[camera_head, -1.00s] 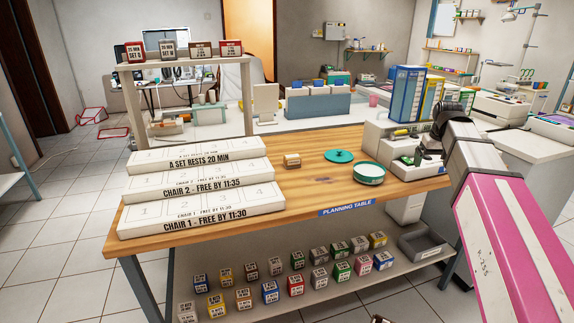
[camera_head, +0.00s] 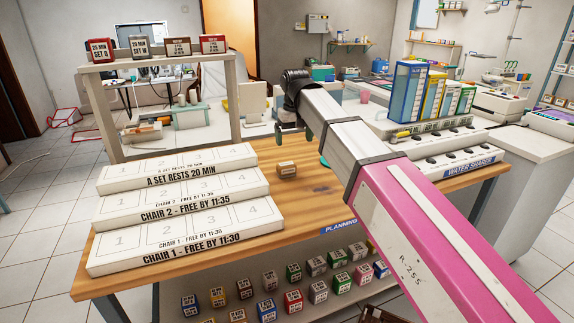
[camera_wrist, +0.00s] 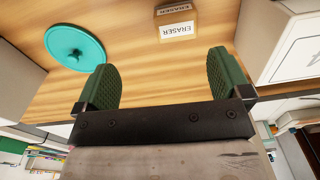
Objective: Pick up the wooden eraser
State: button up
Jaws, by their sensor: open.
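The wooden eraser (camera_head: 287,168) is a small tan block with a pale label, lying on the wooden planning table (camera_head: 310,205). In the wrist view the eraser (camera_wrist: 177,24) shows its "ERASER" lettering, beyond the fingertips and a little right of the middle between them. My gripper (camera_wrist: 165,80) has two green ridged fingers spread apart with nothing between them. In the head view my gripper (camera_head: 290,128) is above the far side of the table, behind and above the eraser and apart from it.
Stepped white boards (camera_head: 180,210) stand left of the eraser. A teal round lid (camera_wrist: 75,46) lies on the table to the left in the wrist view, mostly hidden behind my arm in the head view. A water shaker (camera_head: 470,165) is at the right. Bare wood surrounds the eraser.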

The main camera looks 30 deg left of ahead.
aim_at(286, 164)
jog(key=a+f, duration=0.1)
jog(key=s+a+f, duration=0.1)
jog(key=f, duration=0.1)
jog(key=a+f, duration=0.1)
jog(key=f, duration=0.1)
jog(key=shift+s+f, duration=0.2)
jog(key=shift+w+d+f, duration=0.15)
jog(key=shift+f, duration=1.15)
jog(key=shift+w+d+f, duration=0.1)
jog(key=shift+w+f, duration=0.05)
jog(key=shift+f, duration=1.15)
jog(key=c, duration=1)
